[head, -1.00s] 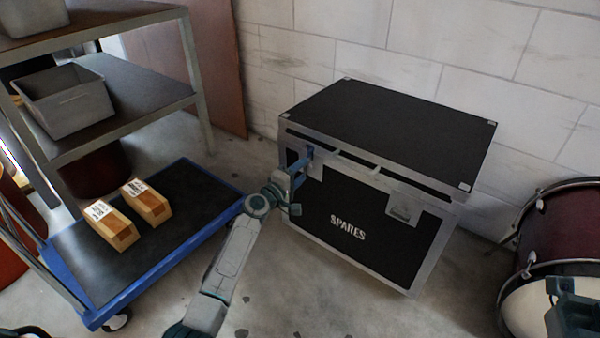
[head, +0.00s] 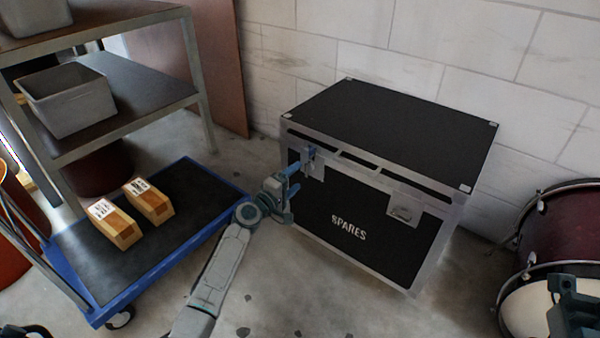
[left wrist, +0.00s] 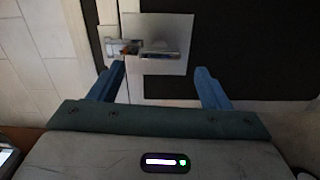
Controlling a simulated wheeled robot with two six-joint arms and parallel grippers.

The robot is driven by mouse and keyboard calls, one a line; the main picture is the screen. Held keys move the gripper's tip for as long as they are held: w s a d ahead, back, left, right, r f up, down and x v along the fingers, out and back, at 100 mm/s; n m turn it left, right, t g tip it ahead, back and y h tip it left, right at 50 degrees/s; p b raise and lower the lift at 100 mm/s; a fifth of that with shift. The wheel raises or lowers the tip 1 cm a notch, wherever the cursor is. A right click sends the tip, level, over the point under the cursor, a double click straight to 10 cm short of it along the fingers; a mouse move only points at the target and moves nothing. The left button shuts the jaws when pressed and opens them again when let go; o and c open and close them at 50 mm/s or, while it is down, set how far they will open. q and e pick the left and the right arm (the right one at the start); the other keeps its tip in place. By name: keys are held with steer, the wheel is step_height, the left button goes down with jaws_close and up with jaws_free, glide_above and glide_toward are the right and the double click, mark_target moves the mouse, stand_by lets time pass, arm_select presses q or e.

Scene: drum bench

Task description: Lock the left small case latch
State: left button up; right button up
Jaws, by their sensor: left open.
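The black case marked SPARES (head: 350,215) stands on the floor with its lid down. Its left small latch (head: 317,168) is a silver plate on the front left, partly covered by my left gripper (head: 308,158). In the left wrist view, the latch (left wrist: 165,75) has a metal tab sticking out near its top. My left gripper (left wrist: 161,72) is open, with blue fingers apart on either side of the tab's lower area and nothing held. Contact cannot be told. A dark part of my right gripper (head: 572,312) shows at the right edge; its fingers are unclear.
A second latch (head: 404,212) is on the case's right front. A blue trolley (head: 190,215) with two boxes (head: 135,208) stands left, below a shelf (head: 150,90) with grey bins. A drum (head: 555,240) is at the right. The floor before the case is clear.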

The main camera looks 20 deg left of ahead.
arm_select(q)
steer(key=v, duration=0.7)
steer(key=shift+p, duration=0.4)
steer(key=shift+r, duration=0.15)
